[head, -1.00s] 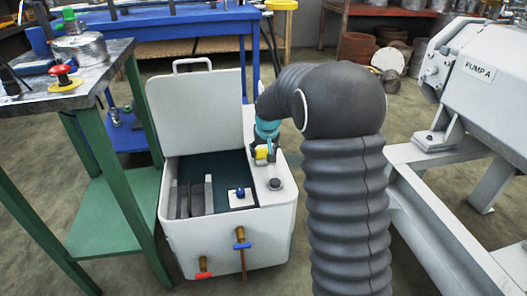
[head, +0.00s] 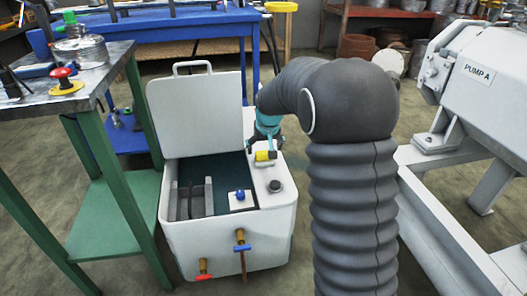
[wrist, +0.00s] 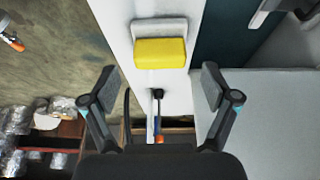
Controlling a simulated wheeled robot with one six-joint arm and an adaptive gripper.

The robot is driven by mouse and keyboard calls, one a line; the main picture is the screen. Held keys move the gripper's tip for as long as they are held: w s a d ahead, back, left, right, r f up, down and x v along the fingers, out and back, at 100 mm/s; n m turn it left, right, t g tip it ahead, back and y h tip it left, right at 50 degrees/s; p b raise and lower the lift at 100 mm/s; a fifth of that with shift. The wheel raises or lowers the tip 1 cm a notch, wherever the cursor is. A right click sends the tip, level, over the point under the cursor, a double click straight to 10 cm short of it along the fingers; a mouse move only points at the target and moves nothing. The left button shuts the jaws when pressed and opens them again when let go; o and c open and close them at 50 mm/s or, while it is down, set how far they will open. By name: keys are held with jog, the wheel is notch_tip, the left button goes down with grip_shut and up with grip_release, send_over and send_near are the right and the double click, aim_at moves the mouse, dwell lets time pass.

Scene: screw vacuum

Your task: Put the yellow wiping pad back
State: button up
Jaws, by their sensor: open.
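The yellow wiping pad (wrist: 160,52) sits on a light holder (wrist: 158,26) on the white rim of the open white box (head: 230,247). In the head view the yellow pad (head: 265,156) shows on the box's right rim, just below my gripper (head: 264,146). In the wrist view my gripper (wrist: 160,90) is open, and its fingers are spread with nothing between them. The pad lies ahead of the fingertips in the wrist view, apart from both fingers. The wrist view does not show whether the pad is fully seated.
The box's lid (head: 200,115) stands open at its back left. A black knob (head: 274,186) and a blue-topped fitting (head: 241,196) are on the box. A green-legged bench (head: 112,180) stands left, and the pump (head: 480,75) stands right.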

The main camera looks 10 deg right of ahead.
jog(key=s+r+p, duration=0.1)
jog(key=s+r, duration=1.1)
jog(key=r, duration=0.1)
jog(key=s+f+t, duration=0.1)
jog(key=s, duration=2.6)
jog(key=shift+f, duration=0.4)
jog(key=shift+s, duration=0.1)
